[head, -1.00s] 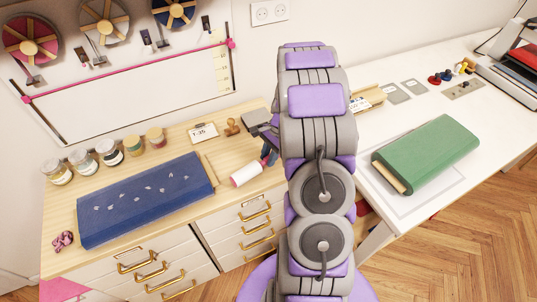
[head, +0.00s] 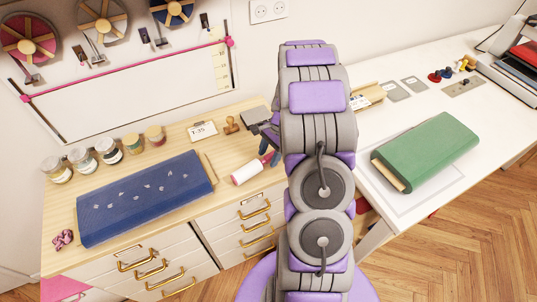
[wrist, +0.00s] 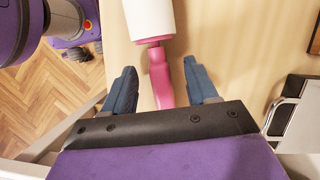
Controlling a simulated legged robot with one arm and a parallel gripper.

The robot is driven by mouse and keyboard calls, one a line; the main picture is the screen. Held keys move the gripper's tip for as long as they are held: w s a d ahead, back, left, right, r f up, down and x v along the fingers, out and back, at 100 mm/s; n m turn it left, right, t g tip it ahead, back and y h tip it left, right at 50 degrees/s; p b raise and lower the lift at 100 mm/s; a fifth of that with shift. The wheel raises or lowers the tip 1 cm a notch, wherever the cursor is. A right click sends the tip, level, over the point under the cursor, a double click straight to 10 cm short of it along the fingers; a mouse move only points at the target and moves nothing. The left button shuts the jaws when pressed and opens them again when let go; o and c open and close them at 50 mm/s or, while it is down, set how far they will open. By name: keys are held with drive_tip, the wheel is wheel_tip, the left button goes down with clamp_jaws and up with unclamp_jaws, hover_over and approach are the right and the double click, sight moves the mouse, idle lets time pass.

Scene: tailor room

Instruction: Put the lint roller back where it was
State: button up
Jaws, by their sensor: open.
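The lint roller (head: 248,172) has a white roll and a pink handle. It lies on the wooden cabinet top, right of the blue fabric bolt and near the front edge. In the wrist view its white roll (wrist: 149,18) is at the top and its pink handle (wrist: 161,78) points down between my fingers. My gripper (wrist: 163,88) is open, with one blue finger on each side of the handle and a gap on both sides. In the head view my gripper (head: 270,150) is partly hidden by my arm, at the handle end of the roller.
A blue fabric bolt (head: 145,198), several jars (head: 108,150), a T.35 card (head: 203,132) and a wooden stamp (head: 231,125) share the cabinet top (head: 190,152). A white table (head: 400,130) with a green fabric bolt (head: 425,152) stands to the right.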

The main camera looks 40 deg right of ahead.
drive_tip(key=p+v, duration=0.3)
drive_tip(key=v, duration=1.4)
drive_tip(key=shift+p, duration=0.3)
drive_tip(key=shift+w+a, duration=0.1)
